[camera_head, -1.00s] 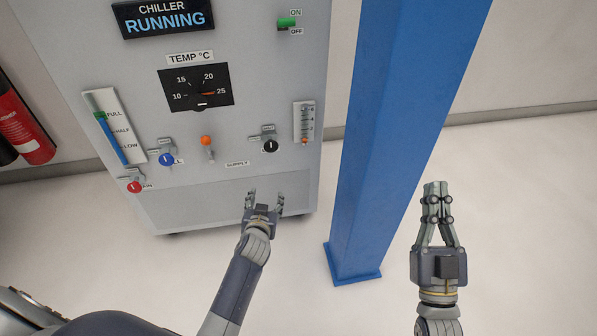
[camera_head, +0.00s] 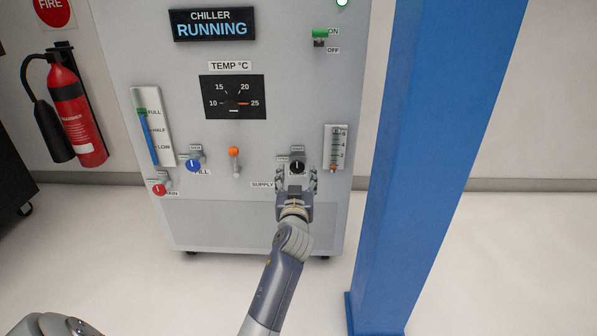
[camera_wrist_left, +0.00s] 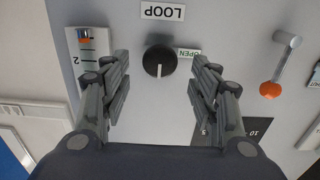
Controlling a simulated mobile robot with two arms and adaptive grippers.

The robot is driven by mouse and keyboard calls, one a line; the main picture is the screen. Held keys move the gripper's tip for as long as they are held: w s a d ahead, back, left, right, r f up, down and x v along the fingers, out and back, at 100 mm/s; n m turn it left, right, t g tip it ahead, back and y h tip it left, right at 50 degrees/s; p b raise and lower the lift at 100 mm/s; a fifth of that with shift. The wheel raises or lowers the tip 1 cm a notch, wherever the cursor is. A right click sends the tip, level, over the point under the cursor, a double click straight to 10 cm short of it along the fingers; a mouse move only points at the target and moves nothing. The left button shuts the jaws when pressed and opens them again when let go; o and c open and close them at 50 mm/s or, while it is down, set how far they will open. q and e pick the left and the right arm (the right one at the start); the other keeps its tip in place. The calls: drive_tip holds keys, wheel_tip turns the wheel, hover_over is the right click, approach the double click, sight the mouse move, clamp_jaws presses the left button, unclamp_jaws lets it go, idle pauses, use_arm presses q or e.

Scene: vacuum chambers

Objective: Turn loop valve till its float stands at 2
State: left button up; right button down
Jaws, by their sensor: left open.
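The loop valve is a black round knob (camera_head: 298,167) with a white mark, on the chiller front. In the left wrist view the knob (camera_wrist_left: 158,62) shows upside down under the LOOP label (camera_wrist_left: 163,11), its mark pointing down in that picture. The flow gauge (camera_head: 338,146) is to its right. Its orange float (camera_head: 333,168) sits near the bottom, below the 2; it also shows in the wrist view (camera_wrist_left: 85,38). My left gripper (camera_head: 296,178) is open in front of the knob, with a finger on either side and a visible gap. My right gripper is out of view.
An orange-tipped lever (camera_head: 234,154), a blue fill knob (camera_head: 193,165) and a red drain knob (camera_head: 158,189) lie left of the loop valve. A blue column (camera_head: 440,150) stands to the right. A fire extinguisher (camera_head: 78,115) hangs at the left.

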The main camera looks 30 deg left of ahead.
sight(297, 167)
use_arm(q)
drive_tip(key=shift+b+x, duration=0.65)
drive_tip(key=shift+x, duration=2.05)
drive_tip(key=shift+d, duration=0.1)
drive_tip(key=c, duration=1.1)
